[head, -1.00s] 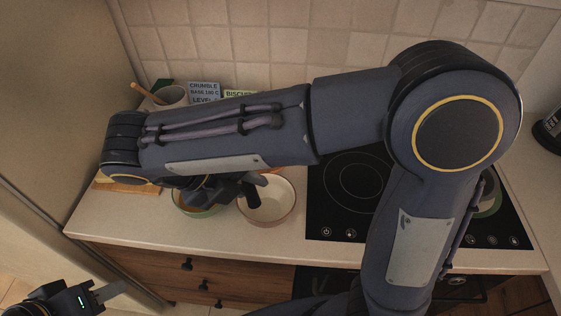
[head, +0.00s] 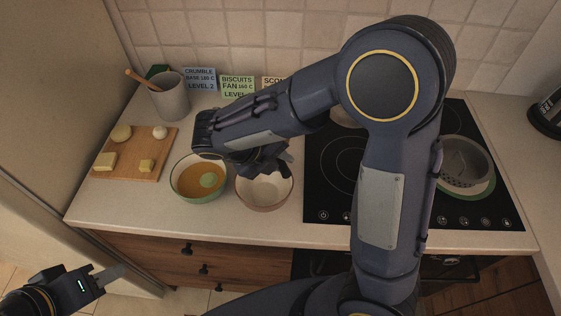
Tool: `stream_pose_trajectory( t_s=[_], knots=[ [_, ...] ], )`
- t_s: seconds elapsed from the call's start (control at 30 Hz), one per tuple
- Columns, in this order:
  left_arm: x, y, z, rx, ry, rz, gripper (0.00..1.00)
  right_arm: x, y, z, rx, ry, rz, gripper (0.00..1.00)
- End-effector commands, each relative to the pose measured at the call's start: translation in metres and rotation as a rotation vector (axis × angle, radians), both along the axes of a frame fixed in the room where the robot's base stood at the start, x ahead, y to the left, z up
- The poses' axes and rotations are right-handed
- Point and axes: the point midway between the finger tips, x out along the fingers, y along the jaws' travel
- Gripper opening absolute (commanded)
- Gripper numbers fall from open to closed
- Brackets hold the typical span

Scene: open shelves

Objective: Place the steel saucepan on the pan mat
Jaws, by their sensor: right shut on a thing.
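A grey metal pot with holes low in its side (head: 465,158) stands on the right of the hob, partly behind my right arm. I see no handle on it and cannot tell whether it is the steel saucepan. A round pale mat or plate with a green band (head: 472,192) shows under it. Part of another pale grey round thing (head: 345,118) shows at the back left of the hob. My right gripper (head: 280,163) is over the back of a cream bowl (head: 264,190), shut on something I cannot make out. My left gripper (head: 112,273) is low at the left, away from the counter.
A green bowl with orange-brown contents (head: 200,182) stands left of the cream bowl. The black hob (head: 335,180) has free room at front left.

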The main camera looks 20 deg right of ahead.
Motion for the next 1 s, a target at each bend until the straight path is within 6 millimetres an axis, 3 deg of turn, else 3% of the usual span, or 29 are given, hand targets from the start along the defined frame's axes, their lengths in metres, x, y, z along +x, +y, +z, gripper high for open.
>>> stream_pose_trajectory(
  t_s=[0.47, 0.5, 0.63, 1.0],
  knots=[
    [0.0, 0.0, -0.0005, 0.0, 0.0, 0.0, 0.36, 0.0005, -0.0002, -0.0098, -0.001, -0.004, -0.002, 0.0],
    [0.0, 0.0, -0.0005, 0.0, 0.0, 0.0, 0.36, -0.0002, -0.0002, -0.0102, 0.0, -0.001, -0.002, 0.25],
    [0.0, 0.0, -0.0005, 0.0, 0.0, 0.0, 0.36, -0.0002, -0.0002, -0.0101, 0.0, -0.001, -0.002, 0.41],
    [0.0, 0.0, -0.0005, 0.0, 0.0, 0.0, 0.36, -0.0001, 0.0025, -0.005, 0.002, -0.003, 0.0, 0.41]
  ],
)
